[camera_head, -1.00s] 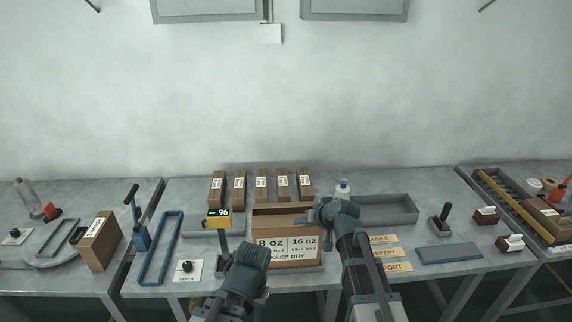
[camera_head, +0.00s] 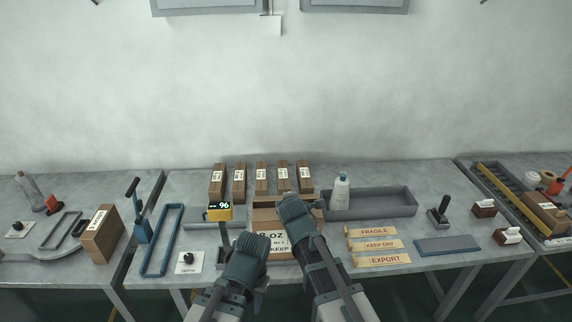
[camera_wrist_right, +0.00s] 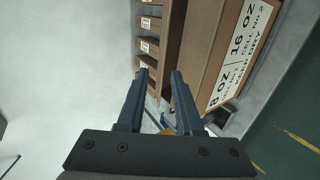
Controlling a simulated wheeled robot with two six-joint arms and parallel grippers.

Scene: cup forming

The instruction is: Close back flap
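The cardboard box (camera_head: 264,216) stands at the front middle of the table, its labelled front facing me, partly hidden by my arms. A brown strip at its back edge shows, but I cannot tell the back flap's angle. In the right wrist view the box (camera_wrist_right: 208,55) is at the right, its label reading 8 OZ / 16 OZ. My right gripper (camera_wrist_right: 159,75) is open and empty there, its fingertips beside the box's brown panels. In the head view my right arm reaches over the box's right part, hiding its fingers. My left gripper (camera_head: 261,284) is low in front of the box; its fingers are unclear.
Several small labelled cartons (camera_head: 261,181) stand in a row behind the box. A white bottle (camera_head: 341,190) and a grey tray (camera_head: 382,205) are right of it. Label strips (camera_head: 378,246) lie at the right front.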

